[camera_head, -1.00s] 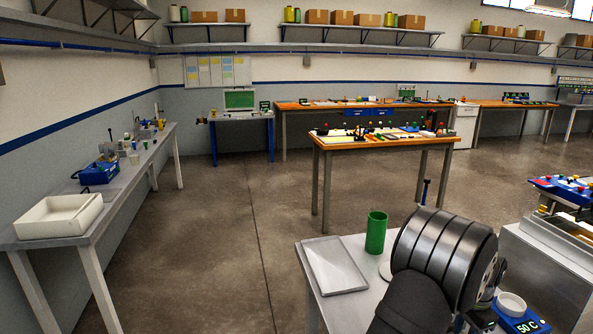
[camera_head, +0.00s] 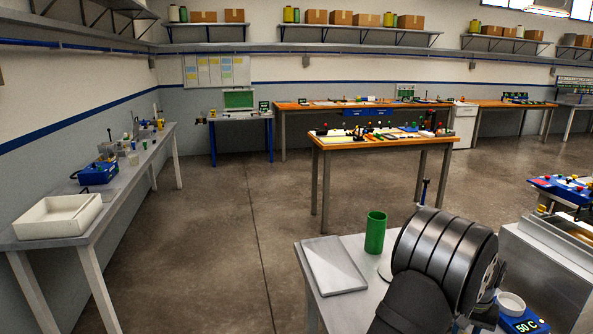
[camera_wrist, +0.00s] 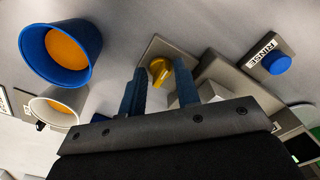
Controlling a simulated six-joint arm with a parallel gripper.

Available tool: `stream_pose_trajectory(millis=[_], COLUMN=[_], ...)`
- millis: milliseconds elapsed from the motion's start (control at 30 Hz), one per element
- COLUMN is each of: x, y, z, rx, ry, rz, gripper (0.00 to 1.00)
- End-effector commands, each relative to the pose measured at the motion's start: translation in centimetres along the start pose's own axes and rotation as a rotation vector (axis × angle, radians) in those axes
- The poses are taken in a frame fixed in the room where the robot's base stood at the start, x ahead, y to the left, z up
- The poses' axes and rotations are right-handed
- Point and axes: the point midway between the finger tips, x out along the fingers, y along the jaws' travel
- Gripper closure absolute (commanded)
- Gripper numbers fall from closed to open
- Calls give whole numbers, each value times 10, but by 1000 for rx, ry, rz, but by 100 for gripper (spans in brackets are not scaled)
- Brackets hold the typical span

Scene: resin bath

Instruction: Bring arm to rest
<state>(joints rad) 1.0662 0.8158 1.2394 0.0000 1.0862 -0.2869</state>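In the wrist view, my gripper (camera_wrist: 161,80) shows two blue fingers standing apart with nothing held between them. A yellow knob (camera_wrist: 159,69) on a square plate shows beyond the gap between the fingertips. I cannot tell how far it is from them. In the head view, my dark arm stands at the lower right over the near bench (camera_head: 322,296). The gripper itself is hidden there behind the arm.
The wrist view shows a blue cup (camera_wrist: 34,53) and a white cup (camera_wrist: 45,113), both orange inside, and a blue button (camera_wrist: 278,64) by a RINSE label. In the head view, a green cup (camera_head: 375,233) and a pale tray (camera_head: 334,266) are left of my arm.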

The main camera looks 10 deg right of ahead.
Motion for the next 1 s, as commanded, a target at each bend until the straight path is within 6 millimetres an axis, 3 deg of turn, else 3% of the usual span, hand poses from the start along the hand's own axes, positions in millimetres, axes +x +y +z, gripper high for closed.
stream_pose_trajectory(millis=[700,1000], x=[0,0], y=[2,2], z=[-1,-1], rx=[-556,-680], ry=[0,0], rz=[0,0], gripper=[70,70])
